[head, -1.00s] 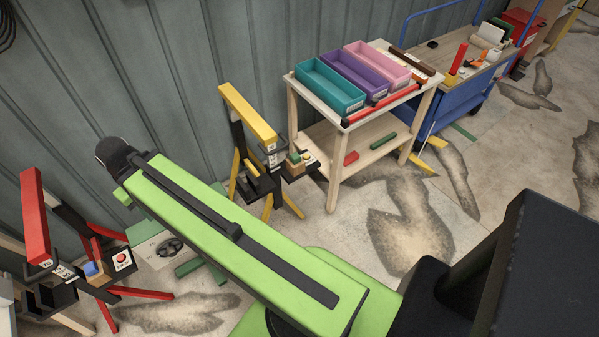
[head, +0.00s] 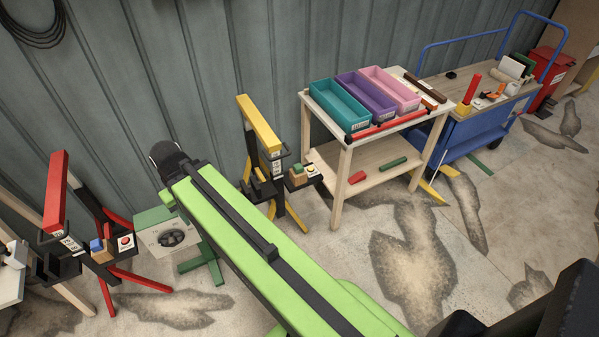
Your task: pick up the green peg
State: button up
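I cannot tell for sure which thing is the green peg. A small green piece (head: 297,169) sits on the little tray of the yellow stand, beside a round button. A longer dark green bar (head: 393,163) lies on the lower shelf of the wooden table. My green arm reaches from the bottom right toward the upper left and ends in a black rounded part, left of the yellow stand. No gripper fingers show, so I see nothing held.
The wooden table (head: 338,190) carries teal (head: 340,104), purple and pink bins. A blue trolley (head: 462,135) stands at the right. A yellow stand (head: 260,123) and a red stand (head: 56,192) are along the wall. Floor at the lower right is open.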

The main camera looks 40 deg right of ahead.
aim_at(298, 167)
jog(key=i, duration=0.9)
jog(key=u, duration=0.05)
